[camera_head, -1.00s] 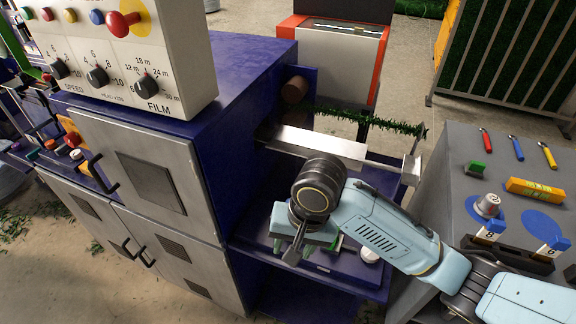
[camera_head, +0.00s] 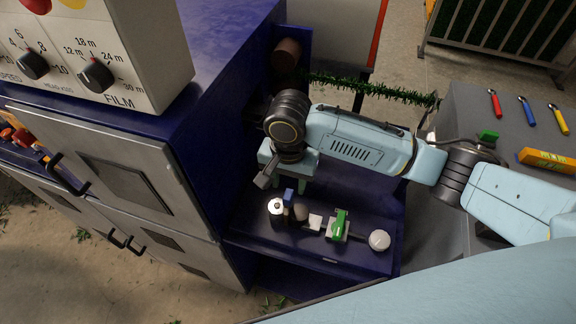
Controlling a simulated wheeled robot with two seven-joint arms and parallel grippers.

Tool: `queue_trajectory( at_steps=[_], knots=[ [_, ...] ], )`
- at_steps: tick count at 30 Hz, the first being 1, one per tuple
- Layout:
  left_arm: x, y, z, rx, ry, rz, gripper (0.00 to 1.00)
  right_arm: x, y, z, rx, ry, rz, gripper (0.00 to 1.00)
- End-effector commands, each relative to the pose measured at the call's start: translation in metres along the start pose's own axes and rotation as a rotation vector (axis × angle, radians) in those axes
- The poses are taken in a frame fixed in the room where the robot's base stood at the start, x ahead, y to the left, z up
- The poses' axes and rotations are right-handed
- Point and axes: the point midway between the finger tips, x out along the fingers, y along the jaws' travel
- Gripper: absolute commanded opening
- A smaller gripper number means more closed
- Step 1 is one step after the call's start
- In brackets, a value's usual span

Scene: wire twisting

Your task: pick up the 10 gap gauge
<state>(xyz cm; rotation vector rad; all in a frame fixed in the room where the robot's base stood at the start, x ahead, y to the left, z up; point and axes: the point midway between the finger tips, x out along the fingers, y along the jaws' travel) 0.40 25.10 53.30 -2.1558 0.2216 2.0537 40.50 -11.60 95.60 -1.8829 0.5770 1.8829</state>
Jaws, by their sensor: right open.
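My right gripper (camera_head: 287,172) is open, fingers pointing down, above the back left of the dark blue shelf (camera_head: 345,258). A small blue piece (camera_head: 289,195) stands on the shelf just below the gripper, beside a silver round part (camera_head: 276,207). The blue piece resembles a gauge tag, but I can read no number on it, so I cannot tell whether it is the 10 gap gauge. Nothing shows between the fingers. The blue-tagged gauges on the grey cabinet (camera_head: 461,101) are hidden behind my arm. My left gripper is out of view.
On the shelf are a green clamp piece (camera_head: 338,224) and a white round knob (camera_head: 379,240). The blue machine housing (camera_head: 215,110) stands close on the left. A green tinsel-like wire (camera_head: 370,88) runs behind my arm. Red, blue and yellow tools lie on the cabinet.

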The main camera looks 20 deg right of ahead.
Motion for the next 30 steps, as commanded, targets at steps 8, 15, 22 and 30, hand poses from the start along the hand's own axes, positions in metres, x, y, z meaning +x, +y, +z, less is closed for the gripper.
queue_trajectory(
  at_steps=[8, 15, 22, 30],
  knots=[
    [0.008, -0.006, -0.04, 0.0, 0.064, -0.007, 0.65, 0.046, 0.001, 0.0, -0.001, 0.0, 0.002, 0.44],
    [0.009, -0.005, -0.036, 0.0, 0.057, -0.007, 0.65, 0.059, 0.0, 0.0, -0.001, 0.001, 0.0, 0.44],
    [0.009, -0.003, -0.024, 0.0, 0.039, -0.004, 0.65, 0.06, 0.0, 0.0, -0.001, 0.001, -0.001, 0.44],
    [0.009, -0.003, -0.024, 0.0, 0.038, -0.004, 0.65, 0.06, 0.0, 0.0, -0.001, 0.001, -0.001, 0.11]
  ],
)
